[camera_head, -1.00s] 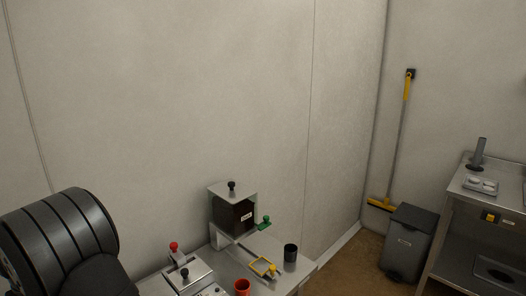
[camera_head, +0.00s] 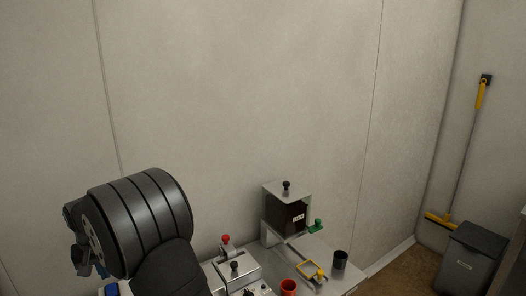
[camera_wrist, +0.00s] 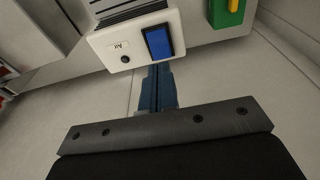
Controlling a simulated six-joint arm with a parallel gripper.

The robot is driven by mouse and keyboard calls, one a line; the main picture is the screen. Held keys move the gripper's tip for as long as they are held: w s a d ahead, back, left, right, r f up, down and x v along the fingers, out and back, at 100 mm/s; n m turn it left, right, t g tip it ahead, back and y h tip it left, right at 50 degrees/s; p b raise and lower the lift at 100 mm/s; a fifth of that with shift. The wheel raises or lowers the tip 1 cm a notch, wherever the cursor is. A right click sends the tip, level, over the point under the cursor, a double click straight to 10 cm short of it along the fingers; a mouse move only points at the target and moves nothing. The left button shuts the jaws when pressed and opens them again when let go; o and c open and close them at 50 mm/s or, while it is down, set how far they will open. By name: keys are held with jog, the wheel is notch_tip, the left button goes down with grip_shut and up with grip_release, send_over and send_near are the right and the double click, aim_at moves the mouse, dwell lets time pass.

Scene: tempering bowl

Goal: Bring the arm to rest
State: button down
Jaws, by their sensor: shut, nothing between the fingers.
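My gripper (camera_wrist: 158,88) shows in the wrist view, its two blue-grey fingers together with nothing between them. The fingertips appear just below a white box (camera_wrist: 110,45) with a blue screen and a black knob; I cannot tell the gap.
A grey bin (camera_head: 470,258) stands at right. A green-and-yellow object (camera_wrist: 226,12) shows at the wrist view's top.

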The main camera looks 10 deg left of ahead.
aim_at(111, 290)
jog(key=shift+r, duration=0.8)
notch_tip(111, 290, down, 7)
jog(key=shift+f, duration=0.1)
dwell(0.4)
notch_tip(111, 290, up, 12)
jog(key=d+m, duration=0.1)
jog(key=m, duration=0.3)
jog(key=shift+w, duration=0.25)
dwell(0.7)
